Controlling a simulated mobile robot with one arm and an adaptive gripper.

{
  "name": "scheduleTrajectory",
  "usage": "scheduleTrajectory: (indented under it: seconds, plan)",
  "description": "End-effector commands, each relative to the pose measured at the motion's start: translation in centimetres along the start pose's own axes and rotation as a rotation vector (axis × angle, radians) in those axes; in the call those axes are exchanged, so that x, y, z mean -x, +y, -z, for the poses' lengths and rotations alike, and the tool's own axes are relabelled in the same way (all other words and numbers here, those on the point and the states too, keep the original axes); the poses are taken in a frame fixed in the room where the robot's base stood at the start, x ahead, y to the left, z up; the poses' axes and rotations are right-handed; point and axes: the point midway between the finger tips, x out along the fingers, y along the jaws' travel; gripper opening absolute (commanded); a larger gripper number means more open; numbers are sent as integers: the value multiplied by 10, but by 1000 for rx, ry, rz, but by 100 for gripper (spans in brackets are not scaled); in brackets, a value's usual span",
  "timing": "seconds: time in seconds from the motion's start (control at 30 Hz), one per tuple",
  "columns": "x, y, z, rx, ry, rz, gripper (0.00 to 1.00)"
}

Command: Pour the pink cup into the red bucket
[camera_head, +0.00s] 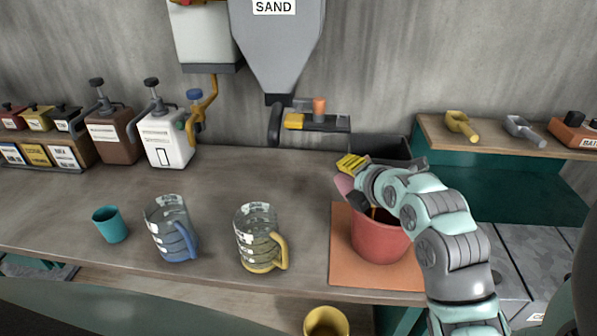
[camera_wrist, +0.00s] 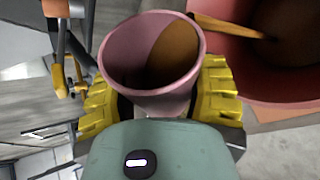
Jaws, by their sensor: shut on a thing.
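My gripper (camera_wrist: 160,105) is shut on the pink cup (camera_wrist: 150,95), with yellow ridged fingers on both sides of it. Brown contents show inside the cup. The cup is tilted, and a brown stream runs from its rim into the red bucket (camera_wrist: 285,92). The bucket's inside looks dark brown. In the head view the red bucket (camera_head: 378,240) stands on an orange mat (camera_head: 343,262), and my gripper (camera_head: 352,172) is above its back left rim. The pink cup (camera_head: 344,184) is mostly hidden there by my gripper and arm.
A teal cup (camera_head: 110,226), a blue-handled jug (camera_head: 170,230) and a yellow-handled jug (camera_head: 259,240) stand left of the bucket. A sand hopper (camera_head: 278,45) hangs behind. A dark bin (camera_head: 382,149) is behind the bucket. A shelf with scoops (camera_head: 461,124) is at right.

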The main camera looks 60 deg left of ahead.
Motion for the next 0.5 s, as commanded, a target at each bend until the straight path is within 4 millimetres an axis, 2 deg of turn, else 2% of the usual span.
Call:
scheduleTrajectory:
  seconds: [0.5]
  plan:
    - [3,4,-3,-50,21,-21,19]
